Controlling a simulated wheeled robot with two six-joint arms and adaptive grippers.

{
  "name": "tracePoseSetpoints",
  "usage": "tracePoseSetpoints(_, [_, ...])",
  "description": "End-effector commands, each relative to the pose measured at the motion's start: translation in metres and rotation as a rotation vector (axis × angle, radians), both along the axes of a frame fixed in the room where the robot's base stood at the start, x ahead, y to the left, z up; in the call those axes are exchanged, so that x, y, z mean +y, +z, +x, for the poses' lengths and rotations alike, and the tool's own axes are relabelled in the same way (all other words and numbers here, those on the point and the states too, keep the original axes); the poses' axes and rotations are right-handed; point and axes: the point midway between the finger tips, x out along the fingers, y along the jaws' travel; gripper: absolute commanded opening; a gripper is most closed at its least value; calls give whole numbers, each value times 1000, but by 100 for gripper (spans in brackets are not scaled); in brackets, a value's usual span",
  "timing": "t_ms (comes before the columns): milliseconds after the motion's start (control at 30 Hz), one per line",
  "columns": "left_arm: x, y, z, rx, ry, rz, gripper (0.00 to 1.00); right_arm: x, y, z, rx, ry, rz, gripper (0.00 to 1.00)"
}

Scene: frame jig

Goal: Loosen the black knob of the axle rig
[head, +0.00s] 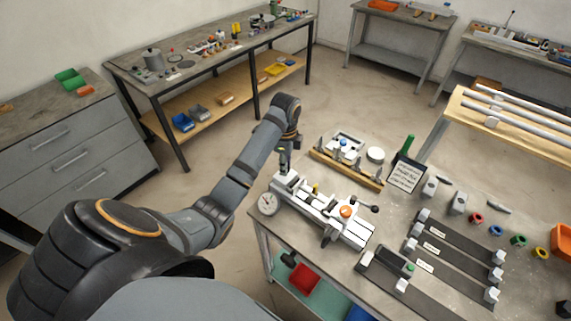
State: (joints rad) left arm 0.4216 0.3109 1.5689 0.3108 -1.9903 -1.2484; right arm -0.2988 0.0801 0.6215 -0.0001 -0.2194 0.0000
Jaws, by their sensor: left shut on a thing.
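The axle rig (313,206) is a pale grey metal fixture on the near left part of the workbench. It carries an orange knob (346,211) and a lever with a black ball end (375,209). My left gripper (283,171) points down at the rig's back left end. It is shut on a small dark part there, which looks like the black knob and is mostly hidden by the fingers. My right gripper is not in view.
A round dial gauge (267,203) sits at the rig's left end. A wooden rack of upright pegs (346,170) stands behind it. Open floor is left of the bench.

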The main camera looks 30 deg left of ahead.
Motion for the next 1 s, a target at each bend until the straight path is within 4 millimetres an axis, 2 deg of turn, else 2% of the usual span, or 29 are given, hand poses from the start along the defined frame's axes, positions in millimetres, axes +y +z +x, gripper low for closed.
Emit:
tracePoseSetpoints(167, [0, 1, 0, 2, 16, -1, 0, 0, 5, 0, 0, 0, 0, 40])
tracePoseSetpoints(367, [0, 5, -1, 4, 96, 0, 0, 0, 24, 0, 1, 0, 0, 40])
tracePoseSetpoints(700, [0, 7, -2, 6, 384, 0, 0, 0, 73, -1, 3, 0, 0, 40])
tracePoseSetpoints(1000, [0, 2, -1, 4, 670, 1, 0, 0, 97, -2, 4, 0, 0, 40])
